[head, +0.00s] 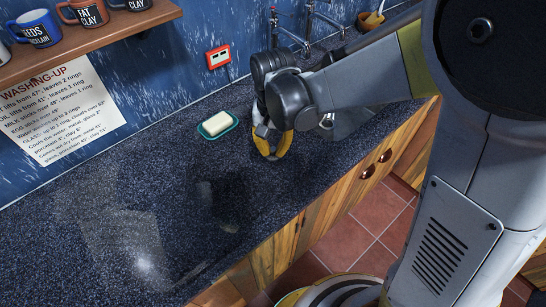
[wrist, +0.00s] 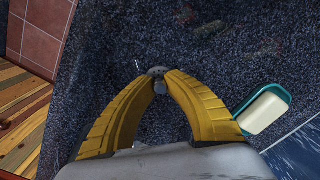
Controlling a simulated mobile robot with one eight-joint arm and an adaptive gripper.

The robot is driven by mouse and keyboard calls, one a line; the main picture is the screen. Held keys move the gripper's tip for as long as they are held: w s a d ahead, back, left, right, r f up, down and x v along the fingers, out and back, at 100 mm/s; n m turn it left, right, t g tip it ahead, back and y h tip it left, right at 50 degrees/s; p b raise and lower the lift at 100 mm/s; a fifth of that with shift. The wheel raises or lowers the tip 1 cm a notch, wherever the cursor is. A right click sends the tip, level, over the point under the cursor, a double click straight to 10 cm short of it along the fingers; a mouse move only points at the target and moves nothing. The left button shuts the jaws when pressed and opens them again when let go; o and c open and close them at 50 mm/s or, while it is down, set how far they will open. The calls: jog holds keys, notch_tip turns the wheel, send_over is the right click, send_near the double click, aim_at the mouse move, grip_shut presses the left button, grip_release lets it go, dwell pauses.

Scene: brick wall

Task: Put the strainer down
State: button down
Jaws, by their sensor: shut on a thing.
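My gripper (head: 271,156) has yellow fingers and points down over the dark speckled counter (head: 130,215), just right of the soap dish. In the wrist view, my gripper (wrist: 160,84) has its fingertips together on a small grey metallic piece, which I take to be the strainer (wrist: 157,71). Only a little of it shows past the fingertips. In the head view the strainer is hidden or too small to make out. I cannot tell whether it touches the counter.
White soap on a teal dish (head: 218,125) sits left of my gripper. Taps (head: 310,30) stand at the back wall. A shelf (head: 90,45) with mugs hangs upper left. The left counter is clear. Wooden cupboards (head: 300,235) and the counter's front edge lie to the right.

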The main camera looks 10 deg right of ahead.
aim_at(273, 156)
jog(key=shift+f+b, duration=0.45)
jog(key=shift+f, duration=0.85)
jog(key=shift+f, duration=0.2)
jog(key=c, duration=1.4)
grip_release()
jog(key=shift+c, duration=0.2)
